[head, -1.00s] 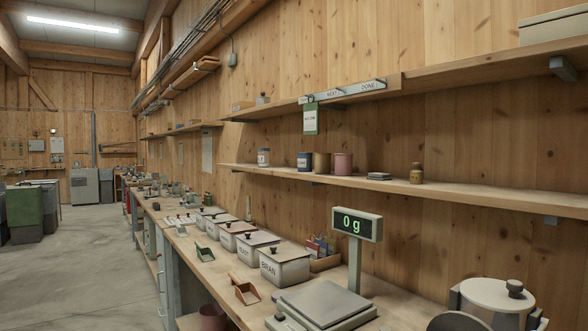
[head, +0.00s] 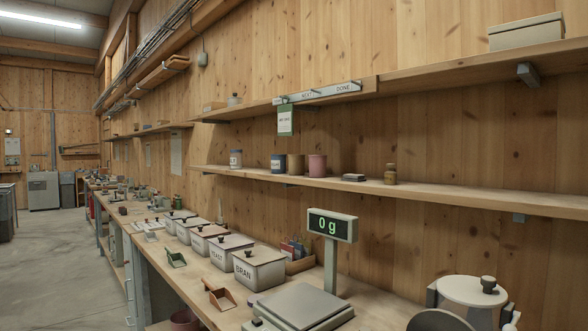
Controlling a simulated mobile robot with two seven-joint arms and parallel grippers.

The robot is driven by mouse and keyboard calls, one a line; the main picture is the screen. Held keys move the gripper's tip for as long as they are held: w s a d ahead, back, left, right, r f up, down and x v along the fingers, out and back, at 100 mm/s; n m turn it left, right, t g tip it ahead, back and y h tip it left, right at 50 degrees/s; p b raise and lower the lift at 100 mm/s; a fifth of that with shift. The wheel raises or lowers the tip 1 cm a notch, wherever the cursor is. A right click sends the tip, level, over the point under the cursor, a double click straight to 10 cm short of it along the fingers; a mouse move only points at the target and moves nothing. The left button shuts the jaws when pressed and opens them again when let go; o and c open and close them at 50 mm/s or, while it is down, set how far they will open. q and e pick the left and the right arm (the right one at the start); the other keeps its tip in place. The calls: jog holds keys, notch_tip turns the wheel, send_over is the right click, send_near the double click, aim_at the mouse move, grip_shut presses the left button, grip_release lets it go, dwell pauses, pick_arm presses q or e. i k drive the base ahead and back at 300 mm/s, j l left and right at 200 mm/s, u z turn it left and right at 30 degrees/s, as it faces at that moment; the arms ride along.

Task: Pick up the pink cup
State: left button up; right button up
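The pink cup (head: 317,165) stands upright on the middle wall shelf (head: 440,192). A tan cup (head: 296,164) stands close on its left, and a blue jar with a pale label (head: 278,163) is left of that. A dark flat stack (head: 353,177) lies to its right. Nothing stands in front of the pink cup. Neither of my grippers shows in the head view.
The workbench below holds lidded bins, including one marked BRAN (head: 258,270), a scale (head: 300,305) with a raised display reading 0 g (head: 332,225), and scoops (head: 217,294). A white lidded pot (head: 472,291) stands front right. Open floor (head: 55,270) lies left.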

aim_at(317, 163)
jog(key=i+j, duration=0.15)
jog(key=j, duration=0.4)
jog(key=i+j+z, duration=0.15)
jog(key=j, duration=0.35)
jog(key=i+j, duration=0.15)
jog(key=j, duration=0.4)
jog(key=i+j+z, duration=0.15)
jog(key=j, duration=0.4)
jog(key=i+j, duration=0.1)
jog(key=j, duration=0.45)
jog(key=i+j+z, duration=0.15)
jog(key=j, duration=0.4)
